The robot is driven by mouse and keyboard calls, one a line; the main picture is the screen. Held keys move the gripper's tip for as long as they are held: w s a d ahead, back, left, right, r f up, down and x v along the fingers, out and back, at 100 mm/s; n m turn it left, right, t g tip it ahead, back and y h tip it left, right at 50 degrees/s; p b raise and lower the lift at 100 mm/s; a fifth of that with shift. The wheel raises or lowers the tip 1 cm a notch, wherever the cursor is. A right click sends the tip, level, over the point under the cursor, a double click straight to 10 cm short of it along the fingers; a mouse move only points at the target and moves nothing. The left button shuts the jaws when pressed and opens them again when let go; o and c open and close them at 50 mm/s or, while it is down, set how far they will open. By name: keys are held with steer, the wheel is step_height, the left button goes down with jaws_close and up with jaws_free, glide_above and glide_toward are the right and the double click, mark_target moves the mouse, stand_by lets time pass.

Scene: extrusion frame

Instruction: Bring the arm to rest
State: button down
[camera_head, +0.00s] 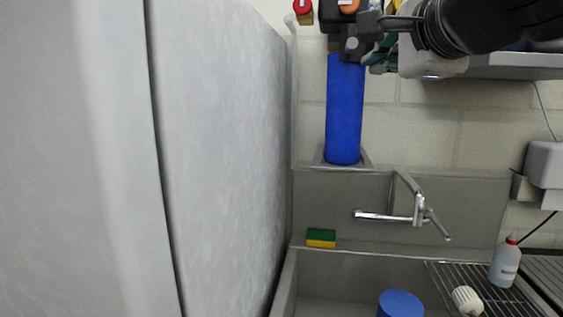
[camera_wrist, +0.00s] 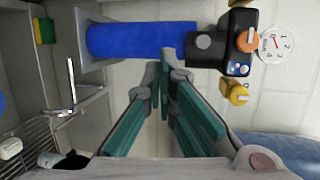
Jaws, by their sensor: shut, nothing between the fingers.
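My arm reaches in from the upper right in the head view. My gripper (camera_head: 370,62) is beside the top of a tall blue cylinder (camera_head: 343,115), and I cannot tell from this view whether they touch. In the wrist view the gripper's teal fingers (camera_wrist: 165,72) come together at the tips, with nothing between them. The blue cylinder (camera_wrist: 125,40) lies just beyond the fingertips there.
A sink (camera_head: 287,300) with a faucet (camera_head: 418,210) is below. A sponge (camera_head: 321,238) lies on its back ledge. A white bottle (camera_head: 505,263) and a wire rack (camera_head: 497,303) are at right. A large pale panel (camera_head: 220,150) fills the left. A round gauge (camera_wrist: 276,44) is on the wall.

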steer(key=s+d+f+n+g, duration=0.1)
steer(key=s+f+n+g, duration=0.2)
steer(key=f, duration=0.7)
steer(key=s+d+f+n+g+h, duration=0.1)
steer(key=s+f+n+g, duration=0.3)
steer(key=s+f+n, duration=0.4)
steer(key=s+d+f+n+g, duration=0.2)
steer(key=s+f+n+g, duration=0.2)
steer(key=s+f, duration=0.5)
step_height(320, 180, down, 5)
steer(key=shift+d+f+n+h, duration=0.15)
steer(key=shift+d+n+h, duration=0.15)
steer(key=shift+n, duration=0.9)
steer(key=shift+a, duration=0.1)
